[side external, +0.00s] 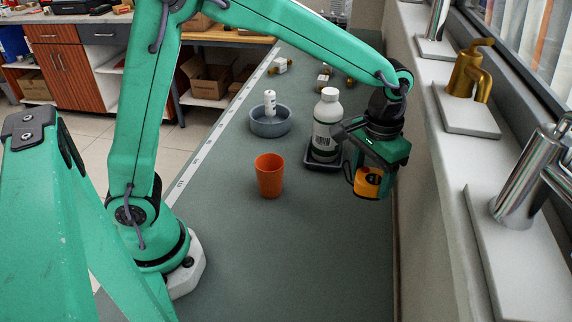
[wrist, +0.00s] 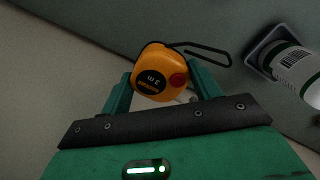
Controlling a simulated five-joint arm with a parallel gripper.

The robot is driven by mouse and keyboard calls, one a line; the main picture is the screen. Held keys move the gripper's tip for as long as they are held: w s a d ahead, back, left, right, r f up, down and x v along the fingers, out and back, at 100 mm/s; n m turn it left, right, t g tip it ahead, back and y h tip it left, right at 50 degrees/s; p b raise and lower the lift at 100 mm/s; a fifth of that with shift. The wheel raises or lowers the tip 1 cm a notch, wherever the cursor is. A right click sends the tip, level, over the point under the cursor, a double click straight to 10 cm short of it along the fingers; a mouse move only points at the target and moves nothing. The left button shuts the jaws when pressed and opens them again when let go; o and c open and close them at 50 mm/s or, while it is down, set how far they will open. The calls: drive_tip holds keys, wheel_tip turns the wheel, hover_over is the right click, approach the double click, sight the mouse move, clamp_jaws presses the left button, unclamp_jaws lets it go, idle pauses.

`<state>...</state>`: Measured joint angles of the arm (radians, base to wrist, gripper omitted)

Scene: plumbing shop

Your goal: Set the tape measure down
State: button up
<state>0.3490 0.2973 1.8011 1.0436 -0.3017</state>
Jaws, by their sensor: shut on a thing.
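The orange and black tape measure (side external: 368,182) is held in my gripper (side external: 368,178) on the right side of the counter in the side view. In the wrist view the tape measure (wrist: 158,74) sits between the two green fingers of my gripper (wrist: 162,82), which is shut on it. Its face shows "3 m" and a red button, and a dark wire loop sticks out to the right. It appears to be above the counter (side external: 310,260); the exact gap below it cannot be told.
A white bottle (side external: 325,122) stands on a black tray (side external: 323,164) just left of my gripper. An orange cup (side external: 269,176) and a grey bowl (side external: 270,124) holding a small white bottle (side external: 270,101) stand further left. The front counter is clear. Faucets line the right ledge.

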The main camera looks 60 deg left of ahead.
drive_tip(key=a+r+n, duration=0.2)
drive_tip(key=a+n, duration=0.3)
drive_tip(key=a, duration=0.7)
drive_tip(key=n, duration=1.4)
hover_over(221, 173)
wheel_tip(221, 173, down, 5)
drive_tip(key=shift+f, duration=3.7)
drive_tip(key=shift+f, duration=2.1)
drive_tip(key=shift+f, duration=0.15)
